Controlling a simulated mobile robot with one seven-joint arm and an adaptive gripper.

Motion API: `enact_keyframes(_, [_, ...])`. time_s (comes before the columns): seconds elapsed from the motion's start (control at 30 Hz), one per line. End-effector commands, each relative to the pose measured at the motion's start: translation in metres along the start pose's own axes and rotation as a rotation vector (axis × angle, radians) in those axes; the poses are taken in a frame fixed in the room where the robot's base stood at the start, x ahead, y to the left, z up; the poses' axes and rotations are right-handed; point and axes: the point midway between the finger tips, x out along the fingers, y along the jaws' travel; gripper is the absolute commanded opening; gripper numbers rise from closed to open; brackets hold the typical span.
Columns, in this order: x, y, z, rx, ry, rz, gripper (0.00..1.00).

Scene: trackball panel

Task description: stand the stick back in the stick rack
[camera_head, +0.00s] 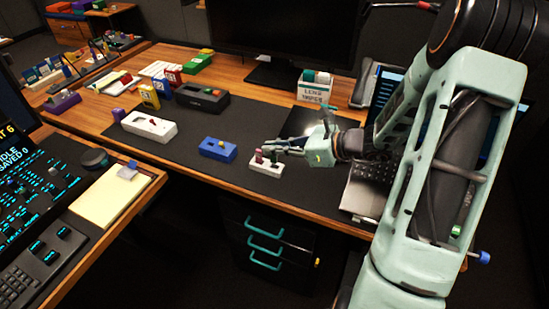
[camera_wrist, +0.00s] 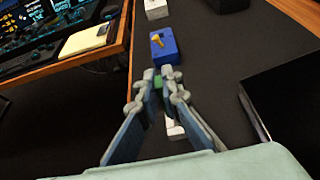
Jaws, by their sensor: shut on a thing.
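My gripper (camera_head: 272,146) is shut on a green stick, seen between the fingertips in the wrist view (camera_wrist: 158,81). A small white block (camera_head: 266,167), which looks like the stick rack, is on the dark desk mat just below the fingertips. In the wrist view, part of the white block (camera_wrist: 175,130) shows between the fingers; the rest is hidden.
A blue box with a yellow knob (camera_head: 217,150) is left of the white block. A longer white box (camera_head: 149,127) and a black box (camera_head: 203,97) are farther back. A laptop (camera_head: 362,188) lies to the right. The mat's front strip is clear.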

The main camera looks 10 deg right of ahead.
Motion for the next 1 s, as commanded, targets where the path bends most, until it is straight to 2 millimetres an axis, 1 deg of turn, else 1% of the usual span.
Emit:
enact_keyframes(0.2, [0.006, -0.009, -0.011, 0.001, 0.0, 0.001, 0.0])
enact_keyframes(0.3, [0.012, -0.008, -0.026, 0.005, -0.001, 0.002, 0.0])
enact_keyframes(0.4, [0.016, -0.008, -0.037, 0.003, 0.0, 0.002, 0.0])
enact_keyframes(0.67, [0.016, -0.008, -0.037, 0.0, 0.0, 0.0, 0.0])
enact_keyframes(0.8, [0.018, -0.008, -0.042, 0.0, 0.0, 0.0, 0.0])
enact_keyframes(0.83, [0.018, -0.008, -0.04, -0.001, 0.0, 0.0, 0.09])
enact_keyframes(0.97, [0.018, -0.008, -0.04, 0.0, 0.0, 0.0, 0.23])
enact_keyframes(1.0, [0.018, -0.008, -0.04, 0.0, 0.0, 0.0, 0.23])
